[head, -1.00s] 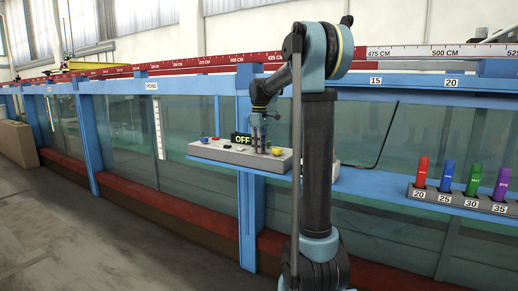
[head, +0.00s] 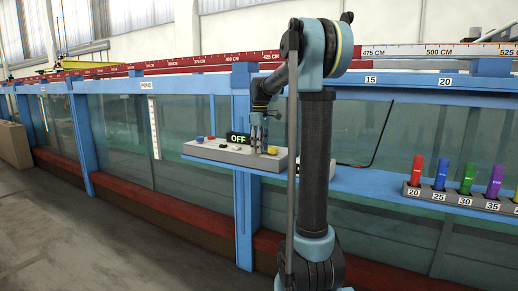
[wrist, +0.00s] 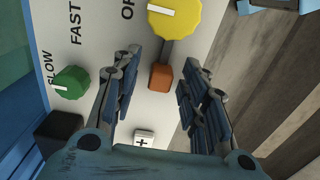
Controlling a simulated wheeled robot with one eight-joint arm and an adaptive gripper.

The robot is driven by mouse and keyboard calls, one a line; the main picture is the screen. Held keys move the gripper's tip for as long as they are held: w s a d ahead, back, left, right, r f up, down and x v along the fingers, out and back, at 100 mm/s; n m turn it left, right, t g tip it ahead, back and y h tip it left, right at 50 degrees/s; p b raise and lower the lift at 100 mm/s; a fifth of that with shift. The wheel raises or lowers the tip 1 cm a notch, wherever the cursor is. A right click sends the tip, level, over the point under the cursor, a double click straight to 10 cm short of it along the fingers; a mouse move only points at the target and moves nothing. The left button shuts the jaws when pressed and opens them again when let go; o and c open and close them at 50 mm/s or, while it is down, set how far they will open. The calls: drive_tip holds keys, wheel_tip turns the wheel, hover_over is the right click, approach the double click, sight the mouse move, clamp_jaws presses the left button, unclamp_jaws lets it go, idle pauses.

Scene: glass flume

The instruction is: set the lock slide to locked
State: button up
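The control box (head: 207,152) is a pale panel on the blue ledge, with a display (head: 238,139) reading OFF. In the wrist view, a small orange-brown block (wrist: 160,78), which looks like the lock slide, sits at the end of a dark slot below a yellow knob (wrist: 173,17). No lock lettering can be read. My gripper (wrist: 161,62) is open, with one finger on each side of the block and visible gaps to it. In the head view my gripper (head: 258,146) points down over the right part of the box; the block cannot be made out there.
The wrist view also shows a green knob (wrist: 72,83) by SLOW and FAST lettering, a white plus button (wrist: 144,137) and a dark block (wrist: 58,130). A rack (head: 455,199) of several coloured, numbered pieces stands on the ledge to the right. Glass flume walls rise behind.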

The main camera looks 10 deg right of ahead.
wheel_tip(320, 180, up, 12)
idle(0.7)
drive_tip(key=shift+f, duration=0.1)
drive_tip(key=s+d+f+m, duration=0.2)
drive_tip(key=s+f+m, duration=0.1)
drive_tip(key=s+f, duration=0.8)
drive_tip(key=s+d+f+m+t, duration=0.1)
drive_tip(key=s+f+m, duration=0.3)
drive_tip(key=s+f, duration=0.7)
drive_tip(key=s+d+f+m+t, duration=0.1)
drive_tip(key=s+d+f+m, duration=0.1)
drive_tip(key=s+f, duration=0.9)
drive_tip(key=s+m, duration=0.1)
drive_tip(key=s, duration=0.4)
drive_tip(key=shift+s+d+f+m, duration=0.15)
drive_tip(key=shift+d+m, duration=0.15)
